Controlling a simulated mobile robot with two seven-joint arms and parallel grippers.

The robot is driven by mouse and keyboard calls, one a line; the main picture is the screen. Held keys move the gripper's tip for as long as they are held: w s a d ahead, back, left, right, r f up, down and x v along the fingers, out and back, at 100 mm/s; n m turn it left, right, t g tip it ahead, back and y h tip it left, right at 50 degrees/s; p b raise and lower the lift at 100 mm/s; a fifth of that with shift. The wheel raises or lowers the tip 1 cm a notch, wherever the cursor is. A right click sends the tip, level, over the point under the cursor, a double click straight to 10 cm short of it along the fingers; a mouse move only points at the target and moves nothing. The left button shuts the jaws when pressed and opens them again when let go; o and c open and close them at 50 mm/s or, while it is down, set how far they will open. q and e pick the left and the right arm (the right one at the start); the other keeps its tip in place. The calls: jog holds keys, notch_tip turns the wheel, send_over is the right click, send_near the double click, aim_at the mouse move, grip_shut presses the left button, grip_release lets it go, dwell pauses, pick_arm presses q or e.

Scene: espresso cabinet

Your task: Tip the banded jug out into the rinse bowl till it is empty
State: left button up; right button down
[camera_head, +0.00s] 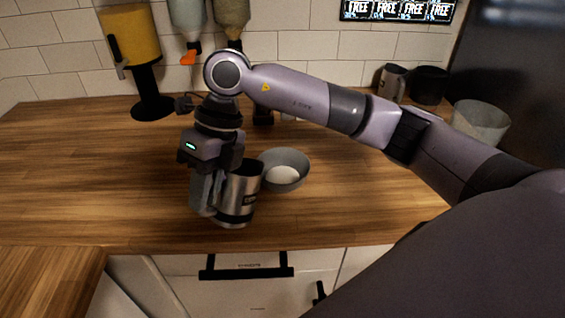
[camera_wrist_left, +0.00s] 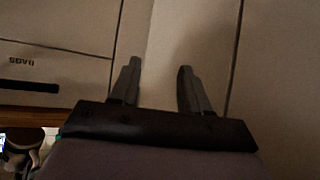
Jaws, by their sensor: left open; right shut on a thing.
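The banded jug (camera_head: 240,190) is a metal jug with dark bands, upright at the front of the wooden counter in the head view. My right gripper (camera_head: 212,195) is shut on its left side. I cannot tell whether the jug's base touches the counter. The rinse bowl (camera_head: 292,160) is grey and round, just behind and to the right of the jug, with something pale inside. The jug's contents are hidden. My left gripper (camera_wrist_left: 157,85) shows in the left wrist view, open and empty in front of pale cabinet panels.
A yellow dispenser (camera_head: 135,40) on a black stand is at the back left, with hanging dispensers (camera_head: 232,15) beside it. A metal jug (camera_head: 391,82), a black container (camera_head: 429,85) and a pale tub (camera_head: 481,122) stand at the back right. The left counter is clear.

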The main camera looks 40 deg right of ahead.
jog(key=shift+w+d+r+g+y, duration=0.15)
jog(key=shift+d+r+y, duration=0.15)
jog(key=shift+d+y, duration=0.25)
jog(key=shift+w+d+r+g+y, duration=0.15)
jog(key=shift+d+r+y, duration=0.15)
jog(key=shift+d+y, duration=0.25)
jog(key=shift+w+d+r+y, duration=0.15)
jog(key=shift+d+r+y, duration=0.2)
jog(key=shift+d, duration=0.3)
jog(key=w+d+r+g+y, duration=0.1)
jog(key=d+r+y, duration=0.3)
jog(key=y, duration=0.1)
jog(key=shift+r, duration=0.25)
jog(key=shift+w+d+r+g+y+b, duration=0.1)
jog(key=shift+d+r+g+y+b, duration=0.1)
jog(key=shift+d+g+y+b, duration=0.2)
jog(key=shift+w+d+r+y+b, duration=0.5)
jog(key=shift+d+r+y+b, duration=0.25)
jog(key=shift+d+y, duration=0.9)
jog(key=s+a+f+t+h, duration=0.3)
jog(key=s+a+f+h, duration=0.1)
jog(key=a+f+h, duration=0.8)
jog(key=a+h, duration=0.3)
jog(key=h, duration=0.1)
jog(key=shift+a+f+t+h, duration=0.25)
jog(key=shift+a+t+h, duration=0.05)
